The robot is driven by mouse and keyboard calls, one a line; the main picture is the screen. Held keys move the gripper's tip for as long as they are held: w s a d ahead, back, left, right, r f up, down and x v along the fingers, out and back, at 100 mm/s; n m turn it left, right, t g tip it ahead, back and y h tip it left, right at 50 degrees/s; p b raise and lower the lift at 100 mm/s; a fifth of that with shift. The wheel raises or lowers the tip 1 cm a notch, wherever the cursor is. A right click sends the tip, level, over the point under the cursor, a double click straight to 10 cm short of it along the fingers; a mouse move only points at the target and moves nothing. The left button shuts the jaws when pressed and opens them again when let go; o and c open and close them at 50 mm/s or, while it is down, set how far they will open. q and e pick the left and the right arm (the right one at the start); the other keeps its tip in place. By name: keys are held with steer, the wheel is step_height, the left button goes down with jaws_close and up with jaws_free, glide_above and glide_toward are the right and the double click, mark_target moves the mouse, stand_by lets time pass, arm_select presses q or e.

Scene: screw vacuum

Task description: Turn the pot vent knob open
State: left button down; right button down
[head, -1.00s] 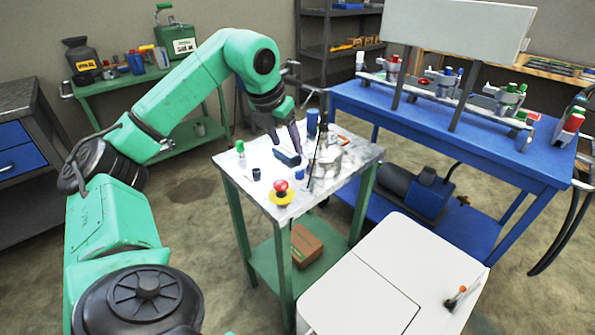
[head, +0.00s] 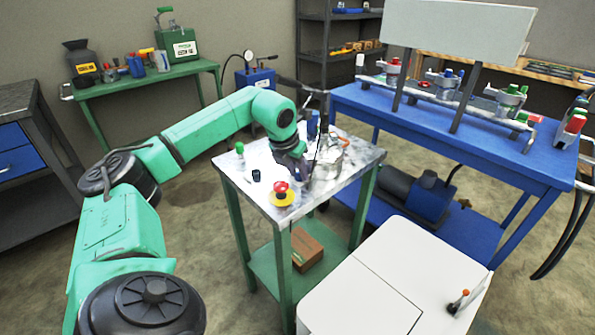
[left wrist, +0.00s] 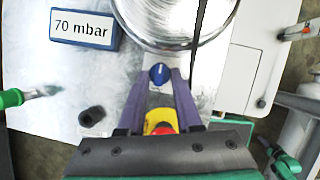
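The round metal pot (head: 328,166) stands on the right part of the small green-legged table, partly behind my left gripper (head: 302,174). In the left wrist view its rim (left wrist: 150,38) fills the top middle. A small blue knob (left wrist: 159,74) with a pale mark sits just outside the pot's rim. The knob is hidden by my gripper in the head view. My right gripper is not in view.
A red button on a yellow base (left wrist: 160,124) lies close under my left gripper. A black cap (left wrist: 91,116), a green-handled item (left wrist: 12,98) and a "70 mbar" display (left wrist: 84,27) are at the left. A white cabinet (head: 370,290) stands in front of the table.

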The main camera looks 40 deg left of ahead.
arm_select(q)
steer(key=shift+m, duration=0.3)
steer(key=shift+a+m+h+p, duration=0.15)
steer(key=shift+m+h+p, duration=0.25)
steer(key=shift+m, duration=0.5)
steer(key=shift+a+r+m+h+p, duration=0.15)
steer(key=shift+m+h+p, duration=0.5)
steer(key=shift+m, duration=0.55)
steer(key=m+p, duration=0.1)
steer(key=m, duration=0.1)
steer(key=m+g+h+p, duration=0.1)
steer(key=m+p, duration=0.1)
steer(key=shift+w+a+r+h, duration=0.1)
steer(key=shift+w+h, duration=0.05)
steer(key=shift+h, duration=0.1)
steer(key=shift+a+m+g+h+p, duration=0.1)
steer(key=shift+m+g+h+p, duration=0.2)
steer(key=shift+m+p, duration=0.9)
steer(key=shift+f+m, duration=0.2)
steer(key=shift+m, duration=0.3)
steer(key=c, duration=0.6)
jaws_free()
